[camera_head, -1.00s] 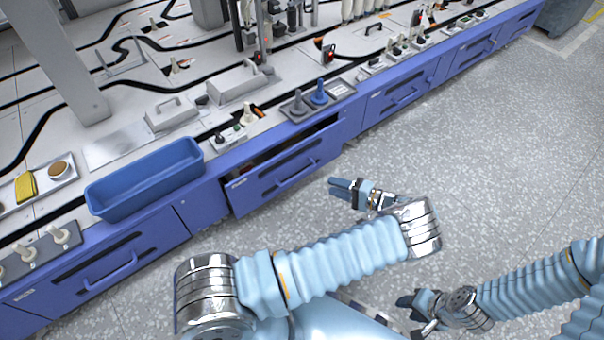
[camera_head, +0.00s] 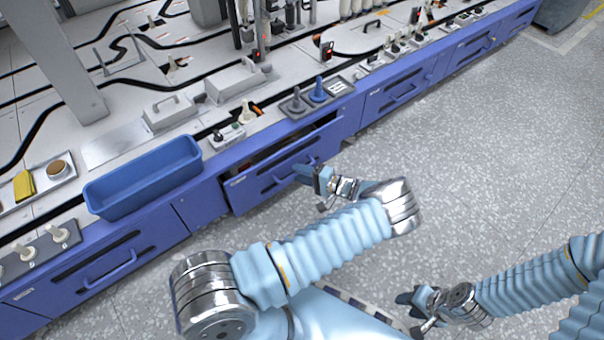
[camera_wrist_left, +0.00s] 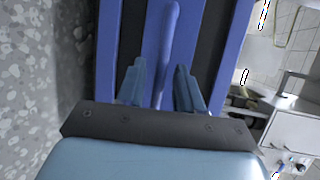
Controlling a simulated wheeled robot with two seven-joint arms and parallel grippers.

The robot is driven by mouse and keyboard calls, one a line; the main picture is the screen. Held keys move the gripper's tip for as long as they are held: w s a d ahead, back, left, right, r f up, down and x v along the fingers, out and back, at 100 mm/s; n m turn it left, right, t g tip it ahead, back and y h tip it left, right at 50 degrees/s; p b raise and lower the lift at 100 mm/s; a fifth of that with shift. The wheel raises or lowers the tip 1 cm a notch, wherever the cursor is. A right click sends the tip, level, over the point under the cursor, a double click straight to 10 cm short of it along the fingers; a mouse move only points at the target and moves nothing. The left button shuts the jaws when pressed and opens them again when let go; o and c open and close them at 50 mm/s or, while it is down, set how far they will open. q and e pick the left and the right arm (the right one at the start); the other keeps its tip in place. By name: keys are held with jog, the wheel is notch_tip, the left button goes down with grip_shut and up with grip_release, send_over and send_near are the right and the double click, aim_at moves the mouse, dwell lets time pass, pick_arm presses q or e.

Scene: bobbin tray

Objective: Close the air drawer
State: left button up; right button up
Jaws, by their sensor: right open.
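The blue drawer (camera_head: 250,188) in the middle of the cabinet front stands partly pulled out, with a dark gap along its top. Its bar handle (camera_head: 289,176) also shows in the left wrist view (camera_wrist_left: 169,30). My left gripper (camera_head: 305,173) is at the drawer front by the handle's right end. In the left wrist view its fingers (camera_wrist_left: 161,72) are apart, one on each side of the handle. Whether they touch it cannot be told. My right gripper (camera_head: 411,312) is open and empty over the floor at the lower right.
A blue bin (camera_head: 146,180) sits on the bench edge left of the drawer. Other blue drawers line the front and look shut. Grey and blue knobs (camera_head: 318,92) stand on the bench above. The speckled floor (camera_head: 480,170) to the right is clear.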

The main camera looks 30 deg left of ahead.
pick_arm(q)
grip_shut()
jog(key=shift+a, duration=0.1)
jog(key=a, duration=0.1)
jog(key=w+a+b, duration=0.1)
jog(key=a, duration=0.1)
jog(key=shift+w+a+b, duration=0.35)
jog(key=shift+w+a, duration=0.05)
jog(key=shift+o, duration=0.7)
grip_release()
